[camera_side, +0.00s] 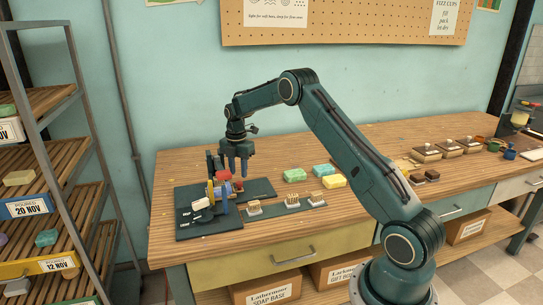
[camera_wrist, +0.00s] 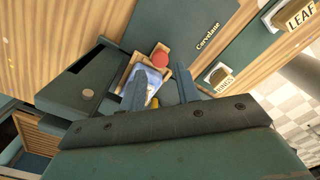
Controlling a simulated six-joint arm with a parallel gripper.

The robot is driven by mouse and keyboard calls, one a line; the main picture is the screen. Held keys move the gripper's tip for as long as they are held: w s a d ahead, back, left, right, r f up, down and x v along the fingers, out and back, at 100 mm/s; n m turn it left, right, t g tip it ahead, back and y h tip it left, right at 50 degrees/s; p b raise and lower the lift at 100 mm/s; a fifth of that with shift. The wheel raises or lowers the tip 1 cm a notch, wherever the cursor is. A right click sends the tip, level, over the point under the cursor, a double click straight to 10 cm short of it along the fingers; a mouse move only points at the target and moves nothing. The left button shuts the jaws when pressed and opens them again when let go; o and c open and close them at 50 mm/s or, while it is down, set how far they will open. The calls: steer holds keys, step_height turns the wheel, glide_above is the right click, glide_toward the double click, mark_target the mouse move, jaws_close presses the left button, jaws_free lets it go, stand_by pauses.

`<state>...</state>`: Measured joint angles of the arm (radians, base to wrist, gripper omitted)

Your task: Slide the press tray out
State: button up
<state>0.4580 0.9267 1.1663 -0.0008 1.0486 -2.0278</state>
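My gripper (camera_wrist: 160,92) has its two fingers apart, pointing down over the press; it also shows in the side view (camera_side: 234,170). The press (camera_side: 212,208) stands on a dark base plate at the left of the bench. In the wrist view, a wooden-edged tray (camera_wrist: 127,72) with a pale blue-white piece (camera_wrist: 153,76) shows beyond and between the fingers. A red round knob (camera_wrist: 160,59) is at its far end. I see nothing held between the fingers. Their tips overlap the tray area, and I cannot tell whether they touch it. The gripper body hides the near part.
Stamps (camera_side: 292,201) stand on a dark strip right of the press. Coloured soap bars (camera_side: 334,181) lie behind them. A labelled shelf rack (camera_side: 45,165) stands left of the bench. Bare wood (camera_side: 270,230) lies along the front edge.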

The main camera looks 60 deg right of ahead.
mark_target(239, 182)
steer(key=shift+f, duration=2.1)
steer(key=shift+c, duration=0.2)
jaws_close()
